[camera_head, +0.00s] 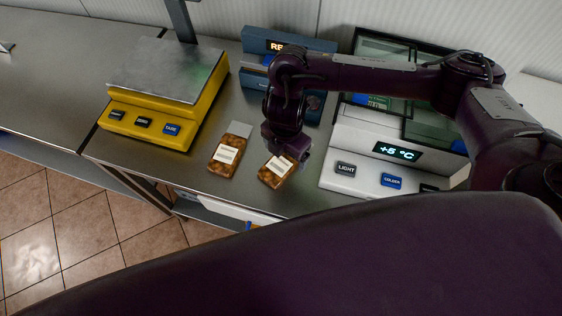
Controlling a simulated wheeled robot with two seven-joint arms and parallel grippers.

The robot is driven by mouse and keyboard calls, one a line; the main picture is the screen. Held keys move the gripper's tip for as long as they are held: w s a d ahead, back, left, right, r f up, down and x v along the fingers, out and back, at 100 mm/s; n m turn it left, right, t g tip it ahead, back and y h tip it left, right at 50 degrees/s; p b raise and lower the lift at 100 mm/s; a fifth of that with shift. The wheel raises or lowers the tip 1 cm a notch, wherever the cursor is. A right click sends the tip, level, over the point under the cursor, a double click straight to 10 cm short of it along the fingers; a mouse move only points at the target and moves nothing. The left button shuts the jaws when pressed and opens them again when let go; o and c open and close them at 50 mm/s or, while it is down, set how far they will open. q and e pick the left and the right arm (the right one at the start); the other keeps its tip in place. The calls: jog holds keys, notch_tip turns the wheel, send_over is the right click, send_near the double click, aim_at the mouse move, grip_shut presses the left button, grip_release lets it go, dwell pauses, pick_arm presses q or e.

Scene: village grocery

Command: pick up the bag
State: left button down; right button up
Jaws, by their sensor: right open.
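Two small brown bags with white labels lie flat on the metal counter. The left bag (225,160) lies just right of the yellow scale, with nothing over it. The right bag (272,178) lies beside it, its far end partly hidden by my right gripper (284,152). My right gripper points down at that far end and is open. I cannot tell whether its fingers touch the bag. My left gripper is not in view.
A yellow scale (165,132) with a steel plate stands at the left. A blue device (257,42) stands behind. A white cooler unit (360,145) reading "+5 °C" stands close to the gripper's right. The counter (210,190) ends just in front of the bags.

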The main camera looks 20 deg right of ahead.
aim_at(283, 160)
jog(key=f, duration=0.2)
jog(key=shift+w+a+f, duration=0.1)
jog(key=shift+w+f, duration=0.1)
jog(key=shift+f, duration=0.15)
jog(key=shift+w+f, duration=0.15)
jog(key=shift+f, duration=0.45)
jog(key=shift+w+f, duration=0.15)
jog(key=shift+f, duration=0.45)
jog(key=shift+s, duration=0.1)
jog(key=shift+c, duration=0.2)
jog(key=c, duration=1.1)
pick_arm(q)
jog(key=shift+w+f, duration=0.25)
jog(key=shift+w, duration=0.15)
pick_arm(e)
jog(key=shift+r, duration=0.1)
